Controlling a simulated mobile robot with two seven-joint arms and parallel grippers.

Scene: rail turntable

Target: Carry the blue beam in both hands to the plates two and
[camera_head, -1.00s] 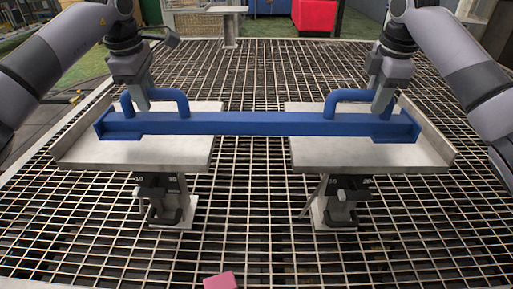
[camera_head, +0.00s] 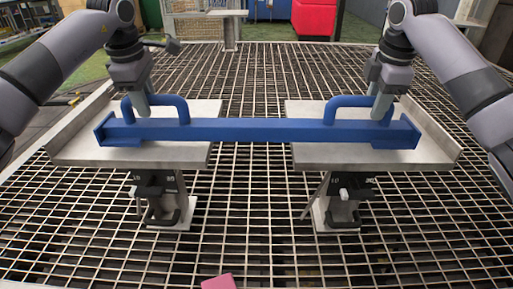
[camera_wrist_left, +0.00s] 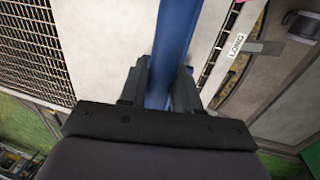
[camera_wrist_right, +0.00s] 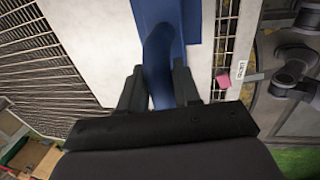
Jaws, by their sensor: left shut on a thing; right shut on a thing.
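The blue beam (camera_head: 256,130) lies level across the gap between two pale metal plates. Its left end is over the left plate (camera_head: 75,155) and its right end over the right plate (camera_head: 435,150). I cannot tell whether it rests on them or hangs just above. My left gripper (camera_head: 143,108) is shut on the beam's left looped handle (camera_head: 172,100). My right gripper (camera_head: 379,112) is shut on the right looped handle (camera_head: 345,102). The handle runs between the fingers in the left wrist view (camera_wrist_left: 165,85) and in the right wrist view (camera_wrist_right: 160,75).
Each plate stands on a dark post with a clamp, the left (camera_head: 165,200) and the right (camera_head: 342,203), on a metal grating (camera_head: 256,220). A pink block (camera_head: 218,282) lies at the front. A red box (camera_head: 313,18) stands far back. The grating between the plates is clear.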

